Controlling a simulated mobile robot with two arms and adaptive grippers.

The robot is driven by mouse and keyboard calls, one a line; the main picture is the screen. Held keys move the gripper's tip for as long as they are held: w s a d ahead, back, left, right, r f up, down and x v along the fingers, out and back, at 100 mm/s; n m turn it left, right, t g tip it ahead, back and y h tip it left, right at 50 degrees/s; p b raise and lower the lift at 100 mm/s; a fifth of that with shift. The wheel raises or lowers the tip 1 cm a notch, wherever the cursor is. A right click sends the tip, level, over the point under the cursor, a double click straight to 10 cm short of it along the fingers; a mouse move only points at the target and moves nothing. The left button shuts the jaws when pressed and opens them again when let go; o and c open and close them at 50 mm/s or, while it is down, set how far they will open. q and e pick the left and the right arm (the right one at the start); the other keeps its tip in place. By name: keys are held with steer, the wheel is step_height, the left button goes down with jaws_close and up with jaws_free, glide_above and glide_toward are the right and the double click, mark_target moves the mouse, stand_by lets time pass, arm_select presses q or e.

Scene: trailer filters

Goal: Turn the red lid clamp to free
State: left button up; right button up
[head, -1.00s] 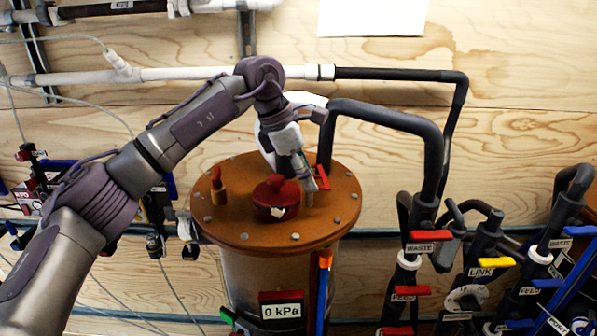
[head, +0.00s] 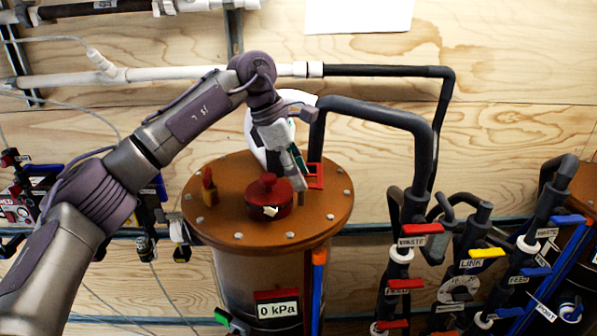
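A round red knob (head: 269,197) with a small white mark on its front sits in the middle of the brown tank lid (head: 235,225). It looks like the lid clamp, but I cannot be sure. My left gripper (head: 300,185) points down just to the right of the knob, low over the lid. Its fingers are seen edge-on, so I cannot tell whether they are open or touching anything. A red bracket-like part (head: 316,176) shows just behind and to the right of the fingertips, partly hidden. My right gripper is not in view.
A red-topped yellow fitting (head: 210,187) stands on the lid's left. A thick dark pipe (head: 385,113) arches behind the gripper. Valves with red, yellow and blue handles stand at the right. A 0 kPa display (head: 277,309) is on the tank front.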

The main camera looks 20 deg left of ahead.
arm_select(q)
steer(key=o, duration=0.5)
steer(key=shift+c, duration=0.2)
steer(key=shift+r, duration=0.15)
steer(key=w+v, duration=0.1)
steer(key=v, duration=1)
steer(key=shift+s+a+r, duration=0.2)
steer(key=shift+s+r, duration=0.05)
steer(key=shift+s, duration=0.2)
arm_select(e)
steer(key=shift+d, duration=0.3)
arm_select(q)
steer(key=shift+f, duration=0.1)
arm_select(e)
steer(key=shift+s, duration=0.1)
